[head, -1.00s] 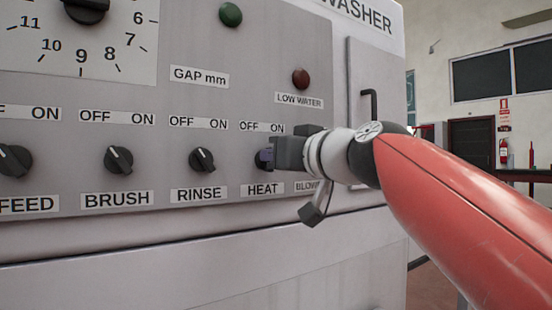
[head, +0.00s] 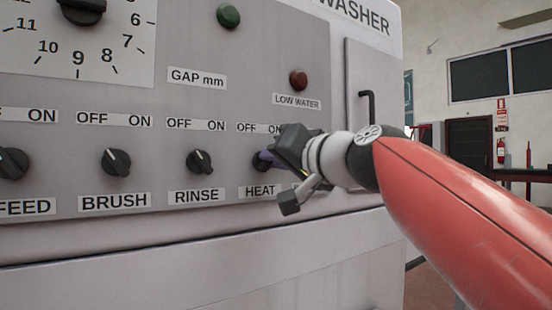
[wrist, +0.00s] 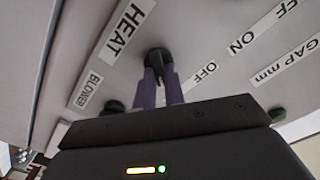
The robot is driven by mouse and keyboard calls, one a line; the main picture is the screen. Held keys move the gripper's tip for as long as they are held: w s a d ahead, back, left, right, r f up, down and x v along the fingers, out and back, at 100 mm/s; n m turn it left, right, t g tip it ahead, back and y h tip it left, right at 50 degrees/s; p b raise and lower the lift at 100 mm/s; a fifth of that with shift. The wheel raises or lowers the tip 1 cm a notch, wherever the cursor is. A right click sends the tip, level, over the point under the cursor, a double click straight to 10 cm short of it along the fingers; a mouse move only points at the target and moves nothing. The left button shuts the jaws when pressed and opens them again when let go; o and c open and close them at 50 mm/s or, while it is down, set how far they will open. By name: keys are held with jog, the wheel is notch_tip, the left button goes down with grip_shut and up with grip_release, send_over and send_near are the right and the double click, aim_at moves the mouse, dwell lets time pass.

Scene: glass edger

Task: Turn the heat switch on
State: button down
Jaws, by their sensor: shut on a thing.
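The heat switch (head: 260,161) is a black round knob above the HEAT label, with OFF and ON printed over it. My gripper (head: 268,158) reaches it from the right, and its body hides much of the knob and part of the ON label. In the wrist view the two purple fingers of my gripper (wrist: 160,85) are closed around the knob (wrist: 158,58), one on each side. The knob's pointer is hidden, so its exact angle cannot be told.
The rinse knob (head: 199,161) and brush knob (head: 116,162) stand in the same row to the left. A red low-water lamp (head: 298,79) sits above. A black door handle (head: 367,106) sticks out on the right. Free space lies before the panel.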

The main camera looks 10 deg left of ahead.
jog(key=shift+f, duration=0.1)
jog(key=c, duration=1.5)
grip_release()
jog(key=shift+s+d, duration=0.1)
jog(key=b+v, duration=0.2)
jog(key=v, duration=0.5)
jog(key=shift+s+d, duration=0.15)
jog(key=shift+d, duration=0.1)
jog(key=s+d+f+m+g+h, duration=0.1)
jog(key=s+d+f+h, duration=0.3)
jog(key=f, duration=1.1)
jog(key=s+d+f+m+g+h, duration=0.1)
jog(key=s+d+f+g+h, duration=0.2)
jog(key=d+f, duration=0.8)
jog(key=s+d+f+g+h, duration=0.2)
jog(key=s+d+f+h, duration=0.4)
jog(key=f, duration=1.4)
jog(key=shift+s+d+f+m+h, duration=0.1)
jog(key=shift+s+d+m+h, duration=0.1)
jog(key=shift+s+d, duration=0.4)
jog(key=shift+s+d+f+m+h, duration=0.1)
jog(key=shift+s+d+m, duration=0.1)
jog(key=shift+s+d, duration=0.35)
